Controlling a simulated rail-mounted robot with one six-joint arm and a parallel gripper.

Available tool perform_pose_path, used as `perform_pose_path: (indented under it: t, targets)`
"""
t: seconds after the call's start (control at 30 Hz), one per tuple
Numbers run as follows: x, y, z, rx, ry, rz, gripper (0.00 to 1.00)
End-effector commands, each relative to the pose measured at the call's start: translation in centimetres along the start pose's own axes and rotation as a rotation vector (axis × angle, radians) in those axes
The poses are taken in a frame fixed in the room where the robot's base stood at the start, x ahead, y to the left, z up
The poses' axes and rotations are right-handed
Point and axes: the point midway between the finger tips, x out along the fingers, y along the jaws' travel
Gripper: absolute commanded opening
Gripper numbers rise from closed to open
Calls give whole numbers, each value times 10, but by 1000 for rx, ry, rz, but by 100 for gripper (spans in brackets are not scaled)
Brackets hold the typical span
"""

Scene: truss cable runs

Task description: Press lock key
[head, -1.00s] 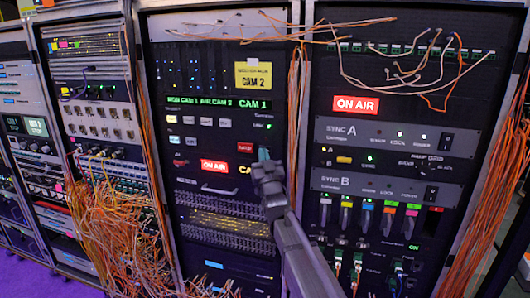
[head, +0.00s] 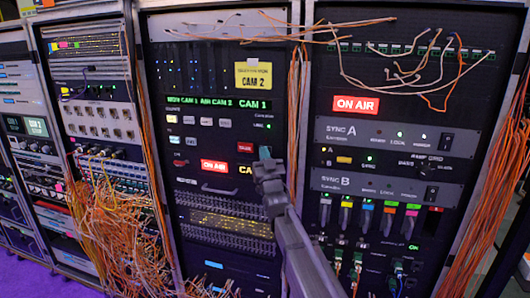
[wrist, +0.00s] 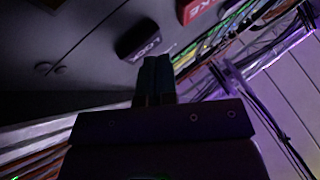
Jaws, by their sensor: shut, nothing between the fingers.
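The lock key (wrist: 138,40) is a dark rounded key with pale lettering that reads LOCK, on a grey panel in the wrist view. My gripper (wrist: 155,65) is shut and empty, its dark teal fingertips just below and slightly right of the key in that view. I cannot tell whether they touch the key. In the head view my gripper (head: 265,154) is at the right side of the middle rack's button panel, and I cannot make out the lock key there.
A red key (wrist: 197,9), its lettering partly cut off, sits up and right of the lock key. A lit red key (head: 245,148) is left of my gripper in the head view. Orange cables (head: 293,110) hang close to its right. A CAM 1 display (head: 252,106) is above.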

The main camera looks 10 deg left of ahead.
Motion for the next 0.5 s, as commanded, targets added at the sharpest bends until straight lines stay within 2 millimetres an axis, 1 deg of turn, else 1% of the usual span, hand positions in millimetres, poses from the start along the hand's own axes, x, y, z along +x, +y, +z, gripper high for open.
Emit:
perform_pose_path:
  t: [0.27,0.5]
  targets:
    - [3,2,2,0,0,0,0]
    - [-2,0,-1,1,0,0,0]
